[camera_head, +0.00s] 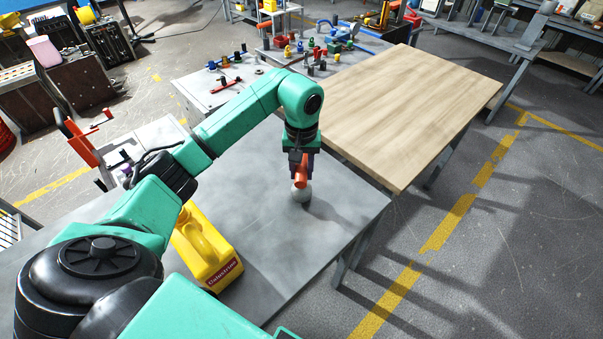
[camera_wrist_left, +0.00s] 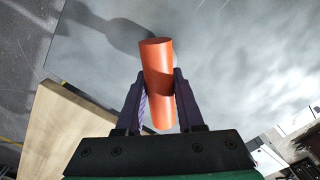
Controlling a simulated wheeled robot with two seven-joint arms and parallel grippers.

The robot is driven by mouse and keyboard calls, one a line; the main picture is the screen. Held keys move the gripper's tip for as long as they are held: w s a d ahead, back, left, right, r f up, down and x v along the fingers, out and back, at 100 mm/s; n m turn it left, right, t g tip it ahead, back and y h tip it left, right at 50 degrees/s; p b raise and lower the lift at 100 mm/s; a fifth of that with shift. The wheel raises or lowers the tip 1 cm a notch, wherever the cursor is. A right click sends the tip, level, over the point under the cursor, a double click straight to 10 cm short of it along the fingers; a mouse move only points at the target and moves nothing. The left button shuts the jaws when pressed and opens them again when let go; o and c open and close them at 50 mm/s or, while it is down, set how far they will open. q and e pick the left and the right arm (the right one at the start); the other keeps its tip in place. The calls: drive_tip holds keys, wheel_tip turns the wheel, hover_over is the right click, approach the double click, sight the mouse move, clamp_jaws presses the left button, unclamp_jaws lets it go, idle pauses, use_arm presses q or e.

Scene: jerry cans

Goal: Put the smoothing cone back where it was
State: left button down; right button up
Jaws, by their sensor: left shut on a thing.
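The smoothing cone (camera_head: 301,184) is an orange cylinder with a rounded grey end below it in the head view. My left gripper (camera_head: 302,171) points down over the grey table and is shut on the orange part. In the left wrist view the orange cylinder (camera_wrist_left: 157,66) sits between the two purple fingers, and the grey end is not seen. The cone is low over the right part of the grey table (camera_head: 340,205). I cannot tell whether its grey end touches the top. My right gripper is not in view.
A wooden-topped table (camera_head: 400,110) adjoins at the back right. A farther bench (camera_head: 215,92) holds several small coloured parts. The grey top around the cone is clear.

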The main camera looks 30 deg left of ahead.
use_arm(q)
drive_tip(key=shift+s+f, duration=0.1)
drive_tip(key=shift+f, duration=1.05)
drive_tip(key=c, duration=0.5)
unclamp_jaws()
drive_tip(key=shift+r, duration=0.1)
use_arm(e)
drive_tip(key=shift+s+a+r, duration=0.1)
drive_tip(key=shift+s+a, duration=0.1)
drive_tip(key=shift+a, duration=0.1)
use_arm(q)
drive_tip(key=shift+r, duration=0.1)
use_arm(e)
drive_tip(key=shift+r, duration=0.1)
use_arm(q)
wheel_tip(320, 180, up, 6)
drive_tip(key=shift+f+b, duration=0.25)
drive_tip(key=shift+b, duration=0.9)
wheel_tip(320, 180, up, 7)
drive_tip(key=shift+f+p, duration=0.2)
drive_tip(key=shift+p, duration=0.1)
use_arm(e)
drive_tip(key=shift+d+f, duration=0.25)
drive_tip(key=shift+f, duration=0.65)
